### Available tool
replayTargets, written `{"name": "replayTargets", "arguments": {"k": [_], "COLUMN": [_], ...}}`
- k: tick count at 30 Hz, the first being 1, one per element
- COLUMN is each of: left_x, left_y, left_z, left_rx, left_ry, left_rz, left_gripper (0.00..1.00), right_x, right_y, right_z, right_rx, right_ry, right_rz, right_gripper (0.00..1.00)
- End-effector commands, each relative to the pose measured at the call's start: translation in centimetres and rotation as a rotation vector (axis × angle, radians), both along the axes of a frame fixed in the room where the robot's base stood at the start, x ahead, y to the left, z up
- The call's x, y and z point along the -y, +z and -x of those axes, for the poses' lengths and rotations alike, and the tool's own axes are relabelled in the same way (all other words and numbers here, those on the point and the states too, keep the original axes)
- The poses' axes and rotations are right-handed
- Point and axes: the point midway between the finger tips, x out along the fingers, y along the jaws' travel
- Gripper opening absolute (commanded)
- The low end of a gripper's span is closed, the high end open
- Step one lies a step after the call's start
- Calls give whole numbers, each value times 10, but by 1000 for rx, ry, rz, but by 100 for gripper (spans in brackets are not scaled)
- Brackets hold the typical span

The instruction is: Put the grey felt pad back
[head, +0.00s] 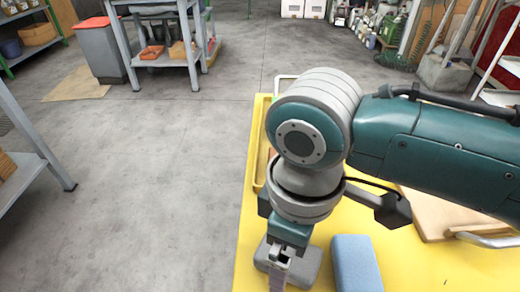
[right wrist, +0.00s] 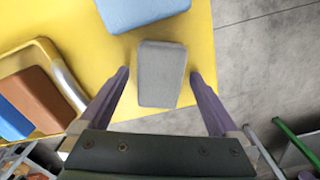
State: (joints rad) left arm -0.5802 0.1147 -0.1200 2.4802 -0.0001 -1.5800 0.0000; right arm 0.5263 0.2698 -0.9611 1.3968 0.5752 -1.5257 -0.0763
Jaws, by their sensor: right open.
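The grey felt pad (head: 306,264) lies on the yellow table top near its left edge in the head view, partly hidden by my right gripper (head: 279,272). In the right wrist view, the grey pad (right wrist: 161,76) sits between the two spread fingers of my right gripper (right wrist: 159,75). The gripper is open, with a finger beside each long side and a visible gap on both sides. My left gripper is out of view.
A light blue block (head: 357,263) lies right of the grey pad. A wooden board (head: 440,212) with a metal handle lies at the table's right. My right arm hides much of the table. Grey floor (head: 150,200) lies open left of the yellow table (head: 246,255).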

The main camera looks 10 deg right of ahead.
Motion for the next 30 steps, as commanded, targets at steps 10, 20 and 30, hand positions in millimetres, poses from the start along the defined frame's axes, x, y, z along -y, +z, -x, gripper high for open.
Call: {"name": "replayTargets", "arguments": {"k": [10, 20, 30], "left_x": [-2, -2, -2], "left_y": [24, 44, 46], "left_z": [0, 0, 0], "left_rx": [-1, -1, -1], "left_ry": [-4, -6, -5], "left_rz": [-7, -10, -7], "left_gripper": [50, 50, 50], "right_x": [-1, -1, -6], "right_y": [52, 114, 120], "right_z": [-1, -1, 6], "right_rx": [4, 1, 2], "right_ry": [1, 0, -7], "right_rz": [-2, -2, -30], "right_gripper": [98, 98, 98]}}
